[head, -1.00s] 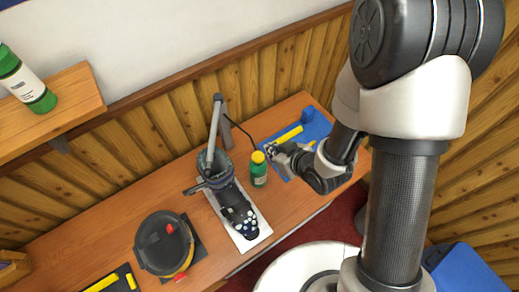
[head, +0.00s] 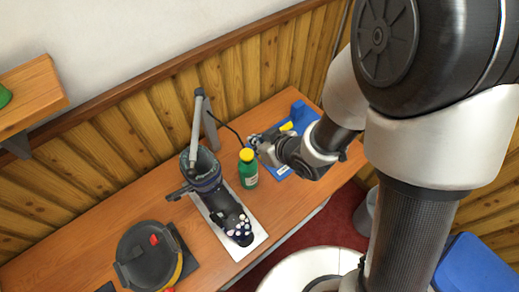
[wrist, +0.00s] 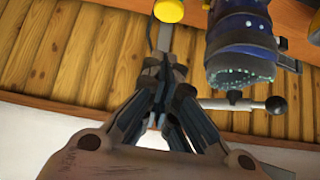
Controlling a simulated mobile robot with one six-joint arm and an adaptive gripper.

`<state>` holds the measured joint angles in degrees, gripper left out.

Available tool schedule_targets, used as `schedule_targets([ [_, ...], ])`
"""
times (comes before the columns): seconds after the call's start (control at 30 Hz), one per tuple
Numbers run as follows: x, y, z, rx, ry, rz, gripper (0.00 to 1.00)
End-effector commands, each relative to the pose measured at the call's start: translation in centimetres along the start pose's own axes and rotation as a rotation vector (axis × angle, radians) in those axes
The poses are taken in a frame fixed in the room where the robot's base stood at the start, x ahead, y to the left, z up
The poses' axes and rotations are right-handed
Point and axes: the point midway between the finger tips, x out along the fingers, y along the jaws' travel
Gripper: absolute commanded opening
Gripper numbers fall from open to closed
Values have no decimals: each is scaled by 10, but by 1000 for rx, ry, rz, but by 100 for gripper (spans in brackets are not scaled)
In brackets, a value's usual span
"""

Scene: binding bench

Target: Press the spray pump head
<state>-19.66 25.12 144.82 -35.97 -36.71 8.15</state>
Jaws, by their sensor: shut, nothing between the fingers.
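The spray bottle is green with a pale label (head: 248,174) and stands upright on the bench. Its yellow pump head (head: 246,155) faces up. The yellow head also shows at the top edge of the wrist view (wrist: 169,11), with the rest of the bottle out of frame there. My gripper (head: 256,141) is shut and empty, just right of and beyond the yellow head in the head view. In the wrist view its closed fingertips (wrist: 165,65) point toward the yellow head, with a visible gap. I cannot tell their exact height over it.
A dark blue machine with a grey lever (head: 205,170) stands left of the bottle on a white plate, close to my gripper. A round black device (head: 148,256) sits front left. A blue mat (head: 283,166) lies right. Bare bench lies in front of the bottle.

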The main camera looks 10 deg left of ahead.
Motion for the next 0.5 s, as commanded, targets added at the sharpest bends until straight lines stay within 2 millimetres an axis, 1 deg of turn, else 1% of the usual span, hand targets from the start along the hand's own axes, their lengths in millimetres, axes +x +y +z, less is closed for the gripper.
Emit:
schedule_targets([
  [0.03, 12, -2, 2, 1, -6, -5, 0],
  [0.33, 70, -2, 2, 1, -5, -5, 0],
  [0.4, 78, -2, 12, 2, -9, -5, 0],
  [0.5, 87, -1, 20, 2, -7, -3, 0],
])
